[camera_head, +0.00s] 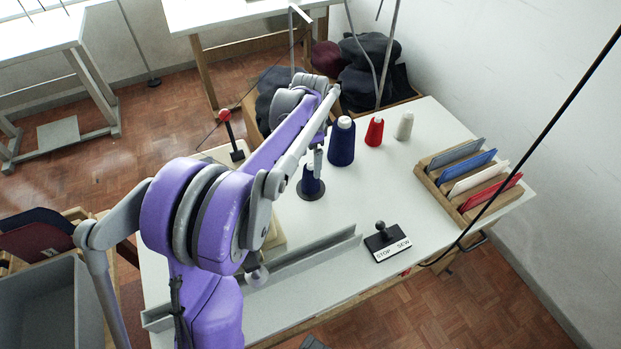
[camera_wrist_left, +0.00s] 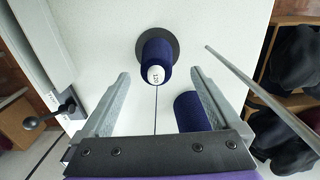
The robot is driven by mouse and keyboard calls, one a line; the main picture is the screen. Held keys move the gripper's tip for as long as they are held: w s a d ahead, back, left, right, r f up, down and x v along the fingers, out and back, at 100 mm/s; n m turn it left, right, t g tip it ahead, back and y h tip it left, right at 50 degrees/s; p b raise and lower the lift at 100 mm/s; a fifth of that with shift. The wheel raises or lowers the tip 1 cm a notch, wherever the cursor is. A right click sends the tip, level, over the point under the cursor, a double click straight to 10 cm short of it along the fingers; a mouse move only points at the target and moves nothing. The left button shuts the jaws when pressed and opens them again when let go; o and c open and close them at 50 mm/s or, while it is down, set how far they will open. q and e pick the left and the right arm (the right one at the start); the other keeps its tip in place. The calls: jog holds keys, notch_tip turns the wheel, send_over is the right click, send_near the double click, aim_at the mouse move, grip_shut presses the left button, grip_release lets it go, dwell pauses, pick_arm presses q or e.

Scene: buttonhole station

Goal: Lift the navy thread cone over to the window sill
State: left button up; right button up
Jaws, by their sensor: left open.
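A navy thread cone (camera_head: 311,184) stands on a round dark disc near the middle of the white table. In the left wrist view this cone (camera_wrist_left: 154,52) shows a pale top marked 120, lying ahead of the fingertips and between their lines. A larger navy cone (camera_head: 341,146) with a white top stands behind it; it shows partly behind a finger in the left wrist view (camera_wrist_left: 188,108). My left gripper (camera_head: 318,158) is open and empty above the cone on the disc, largely hidden by my purple arm. I cannot make out the window sill.
A red cone (camera_head: 374,132) and a cream cone (camera_head: 404,126) stand to the right. A wooden rack (camera_head: 437,189) holds coloured cards. A stop/sew switch (camera_head: 386,243) and a grey rail (camera_head: 318,254) lie nearer. A red-knobbed lever (camera_head: 226,118) stands left.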

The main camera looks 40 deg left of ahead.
aim_at(311, 172)
pick_arm(q)
jog(key=f, duration=0.4)
jog(key=shift+s+d+f, duration=0.15)
jog(key=shift+d, duration=0.05)
jog(key=shift+f, duration=0.55)
jog(key=c, duration=1.5)
notch_tip(311, 172, up, 11)
jog(key=shift+r+p, duration=0.15)
jog(key=shift+p, duration=0.6)
jog(key=shift+r, duration=0.2)
jog(key=shift+f, duration=0.1)
